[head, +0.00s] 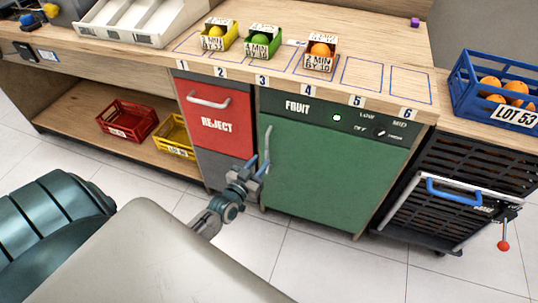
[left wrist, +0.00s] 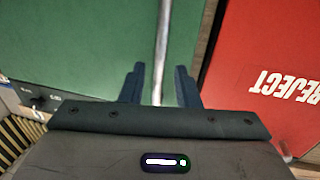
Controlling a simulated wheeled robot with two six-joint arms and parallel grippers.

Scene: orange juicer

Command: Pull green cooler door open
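The green cooler door (head: 335,172), under a dark panel marked FRUIT, is closed in the head view. Its upright metal handle (head: 267,146) is at the door's left edge. My left gripper (head: 257,166) is at the lower part of this handle. In the left wrist view the green door (left wrist: 70,45) fills the left side and the handle (left wrist: 162,45) runs down between the two fingers of my left gripper (left wrist: 160,88). The fingers are apart, with a gap on each side of the handle. My right gripper is not in view.
The red REJECT drawer (head: 215,118) is just left of the cooler. A dark slatted unit (head: 440,205) with a blue handle stands to its right. Small boxes of fruit and a blue crate (head: 463,87) are on the counter. The tiled floor before the door is clear.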

